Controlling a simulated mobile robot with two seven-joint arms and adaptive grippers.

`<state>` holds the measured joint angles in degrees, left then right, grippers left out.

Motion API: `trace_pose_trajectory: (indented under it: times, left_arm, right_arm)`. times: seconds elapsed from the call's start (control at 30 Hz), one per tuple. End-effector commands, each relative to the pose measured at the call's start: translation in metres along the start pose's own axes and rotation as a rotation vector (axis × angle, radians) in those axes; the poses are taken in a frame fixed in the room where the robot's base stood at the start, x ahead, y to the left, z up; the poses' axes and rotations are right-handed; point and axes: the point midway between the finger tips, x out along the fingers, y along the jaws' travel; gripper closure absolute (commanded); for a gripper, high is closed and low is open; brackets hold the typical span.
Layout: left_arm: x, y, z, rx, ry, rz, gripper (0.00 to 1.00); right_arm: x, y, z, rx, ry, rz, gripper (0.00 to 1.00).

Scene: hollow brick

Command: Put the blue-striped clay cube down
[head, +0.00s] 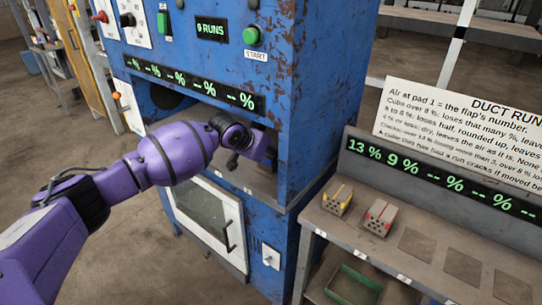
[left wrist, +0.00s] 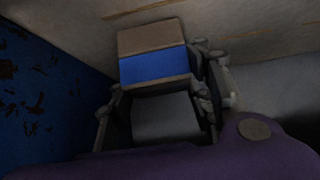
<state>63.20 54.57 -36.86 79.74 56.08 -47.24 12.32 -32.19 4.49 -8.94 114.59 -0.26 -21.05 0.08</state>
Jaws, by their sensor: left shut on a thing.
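The clay cube with a blue stripe (left wrist: 153,68) shows in the left wrist view, pale brown above and below the band. My left gripper (left wrist: 160,88) is shut on it, with a finger at either side. A pale surface lies beyond the cube; I cannot tell whether the cube touches it. In the head view my purple left arm reaches into the opening of the blue machine (head: 285,110), and the cube and fingertips are hidden there. My right gripper is in neither view.
A rack shelf (head: 325,222) at right holds a yellow-striped cube (head: 337,198) and a red-striped cube (head: 379,217) on its first two pads. Several dark pads to their right are bare. A green bin (head: 354,287) sits below. The machine's blue wall (left wrist: 40,95) is close at left.

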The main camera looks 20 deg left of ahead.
Motion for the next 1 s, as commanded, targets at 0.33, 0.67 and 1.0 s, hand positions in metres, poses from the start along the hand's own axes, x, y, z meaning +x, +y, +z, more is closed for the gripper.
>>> trace_pose_trajectory:
  times: [0.33, 0.67, 1.0]
  left_arm:
    - [0.0094, -0.0006, -0.0001, 0.000, 0.001, -0.001, 0.80]
    - [0.0116, -0.0003, 0.0027, 0.000, -0.001, -0.001, 0.35]
    - [0.0083, -0.0009, -0.0002, 0.001, 0.000, -0.002, 0.35]
  right_arm:
    - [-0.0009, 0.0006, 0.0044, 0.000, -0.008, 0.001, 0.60]
    - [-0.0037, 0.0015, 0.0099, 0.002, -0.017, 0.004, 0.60]
    - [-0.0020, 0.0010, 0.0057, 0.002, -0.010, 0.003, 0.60]
